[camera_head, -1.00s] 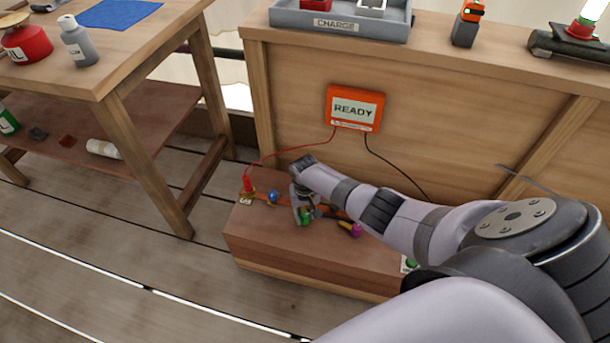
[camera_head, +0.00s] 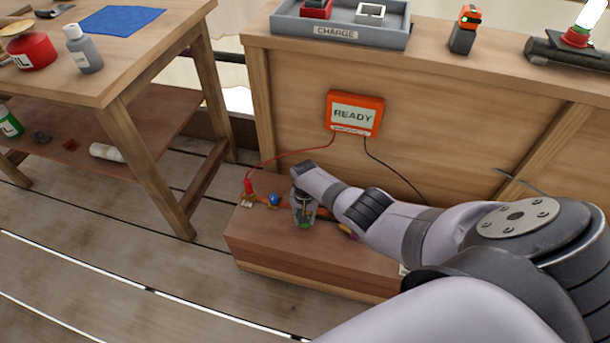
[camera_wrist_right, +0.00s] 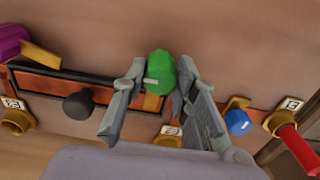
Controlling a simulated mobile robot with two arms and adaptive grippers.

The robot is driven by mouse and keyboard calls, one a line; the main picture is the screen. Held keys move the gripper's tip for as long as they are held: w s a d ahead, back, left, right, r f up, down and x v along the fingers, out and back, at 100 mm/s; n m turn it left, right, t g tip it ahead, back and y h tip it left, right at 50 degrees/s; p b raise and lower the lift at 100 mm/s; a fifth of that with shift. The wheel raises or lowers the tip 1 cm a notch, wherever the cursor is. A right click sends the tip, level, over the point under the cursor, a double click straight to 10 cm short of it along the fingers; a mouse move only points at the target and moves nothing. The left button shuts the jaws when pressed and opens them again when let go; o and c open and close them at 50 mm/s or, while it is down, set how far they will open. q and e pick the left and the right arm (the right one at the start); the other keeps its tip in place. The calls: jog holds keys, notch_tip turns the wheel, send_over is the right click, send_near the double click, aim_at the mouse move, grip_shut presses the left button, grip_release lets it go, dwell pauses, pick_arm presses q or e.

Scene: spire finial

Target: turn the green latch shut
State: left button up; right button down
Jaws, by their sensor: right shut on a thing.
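The green latch (camera_wrist_right: 161,72) is a green knob with a pale mark on its face, in the middle of the right wrist view. My right gripper (camera_wrist_right: 158,82) is shut on it, one grey finger on each side. In the head view, my right gripper (camera_head: 303,208) reaches down onto the wooden chest, with a bit of the green latch (camera_head: 305,225) showing at its tips. The foot of the latch is partly hidden by the fingers. My left gripper is in neither current view.
A blue knob (camera_wrist_right: 238,122), a red plug (camera_wrist_right: 297,148), a black knob (camera_wrist_right: 77,106) and a purple knob (camera_wrist_right: 12,43) sit near the latch. An orange READY box (camera_head: 354,115) hangs behind, with red and black wires. A workbench (camera_head: 130,85) stands at left.

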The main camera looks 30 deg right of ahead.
jog(key=c, duration=1.3)
grip_release()
notch_tip(320, 180, up, 12)
